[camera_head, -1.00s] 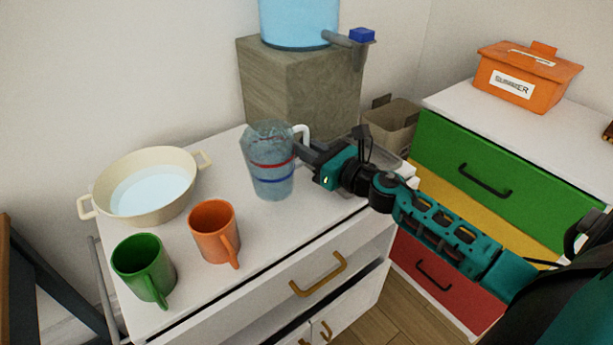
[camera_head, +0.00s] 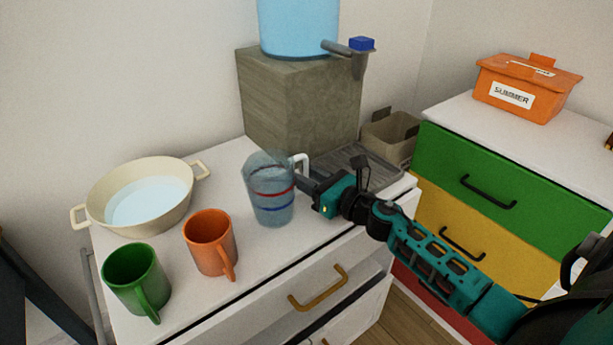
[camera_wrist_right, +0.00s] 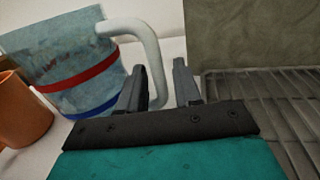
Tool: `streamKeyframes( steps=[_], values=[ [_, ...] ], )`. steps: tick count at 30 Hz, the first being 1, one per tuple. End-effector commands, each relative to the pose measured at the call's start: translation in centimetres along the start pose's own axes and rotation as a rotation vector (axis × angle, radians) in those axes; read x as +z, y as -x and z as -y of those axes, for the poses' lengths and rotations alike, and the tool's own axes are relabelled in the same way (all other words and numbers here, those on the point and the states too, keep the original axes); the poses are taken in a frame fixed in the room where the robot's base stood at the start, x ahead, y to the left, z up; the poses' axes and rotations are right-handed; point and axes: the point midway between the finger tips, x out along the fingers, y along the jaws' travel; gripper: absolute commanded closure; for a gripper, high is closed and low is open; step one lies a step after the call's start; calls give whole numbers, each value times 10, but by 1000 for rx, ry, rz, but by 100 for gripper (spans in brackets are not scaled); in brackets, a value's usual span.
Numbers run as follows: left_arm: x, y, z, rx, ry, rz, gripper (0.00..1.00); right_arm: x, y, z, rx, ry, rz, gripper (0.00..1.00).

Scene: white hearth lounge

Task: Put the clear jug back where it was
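The clear jug (camera_head: 270,200) has a red and a blue band and a white handle. It is upright over the white countertop, right of the orange mug. I cannot tell whether its base touches the top. My right gripper (camera_head: 306,181) is at the handle from the right. The jug's body (camera_wrist_right: 75,60) is left of the fingers there. My left gripper is not in view.
An orange mug (camera_head: 208,245) and a green mug (camera_head: 133,278) stand left of the jug, with a cream pan (camera_head: 92,205) of water behind them. A stone block (camera_head: 300,100) carries a blue water dispenser (camera_head: 298,25).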

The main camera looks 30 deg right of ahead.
Motion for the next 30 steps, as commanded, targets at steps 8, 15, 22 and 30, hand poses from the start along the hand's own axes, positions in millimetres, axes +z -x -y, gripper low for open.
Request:
streamKeyframes(
  steps=[8, 15, 22, 30],
  values=[
    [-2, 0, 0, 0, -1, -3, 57, 0, 0, 0, 0, 0, 0, 57],
    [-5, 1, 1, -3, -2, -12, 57, 1, 9, 0, -1, 0, -3, 57],
    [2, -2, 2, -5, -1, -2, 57, 0, 50, 0, 0, -2, -3, 57],
    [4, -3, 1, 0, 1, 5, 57, 1, 97, 0, -1, -2, -2, 57]
  ],
)
